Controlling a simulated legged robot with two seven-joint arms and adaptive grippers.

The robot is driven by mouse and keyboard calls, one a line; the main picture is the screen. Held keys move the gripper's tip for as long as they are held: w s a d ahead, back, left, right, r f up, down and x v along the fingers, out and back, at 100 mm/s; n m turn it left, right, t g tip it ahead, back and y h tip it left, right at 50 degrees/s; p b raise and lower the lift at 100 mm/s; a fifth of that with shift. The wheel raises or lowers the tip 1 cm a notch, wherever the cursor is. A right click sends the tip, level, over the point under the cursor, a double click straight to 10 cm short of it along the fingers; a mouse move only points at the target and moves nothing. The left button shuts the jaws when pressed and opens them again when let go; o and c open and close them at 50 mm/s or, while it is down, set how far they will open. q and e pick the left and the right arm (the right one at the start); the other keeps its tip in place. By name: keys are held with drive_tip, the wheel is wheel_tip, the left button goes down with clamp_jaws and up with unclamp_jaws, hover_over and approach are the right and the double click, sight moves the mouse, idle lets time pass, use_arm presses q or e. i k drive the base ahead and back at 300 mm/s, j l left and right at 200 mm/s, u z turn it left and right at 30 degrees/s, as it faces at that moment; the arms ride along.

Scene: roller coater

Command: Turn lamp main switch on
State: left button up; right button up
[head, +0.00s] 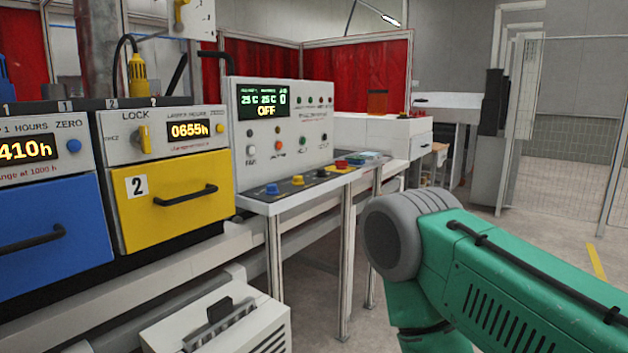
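No switch in view carries a readable lamp main switch label, so I cannot tell which one it is. A white control panel (291,150) has a dark display (263,102) reading OFF, with small knobs and lights below it. A yellow lamp unit marked 2 (178,223) has a yellow lock knob (144,139) and a counter (188,130) reading 0655h. A white box at the top edge has a yellow handle (181,14), partly cut off. My green right arm comes in at the lower right, apart from the panels. Neither gripper is in view.
A blue lamp unit (50,210) stands left of the yellow one. Blue, yellow, black and red buttons (321,173) line the panel's sloped ledge. A white cabinet (220,325) stands low in front. Open floor (530,240) lies right, before a mesh fence (565,120).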

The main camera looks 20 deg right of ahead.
sight(340, 164)
drive_tip(key=i+l+z, duration=0.2)
drive_tip(key=i+l, duration=0.3)
drive_tip(key=l, duration=0.3)
drive_tip(key=i+l+z, duration=0.2)
drive_tip(key=i+l, duration=0.4)
drive_tip(key=l, duration=0.1)
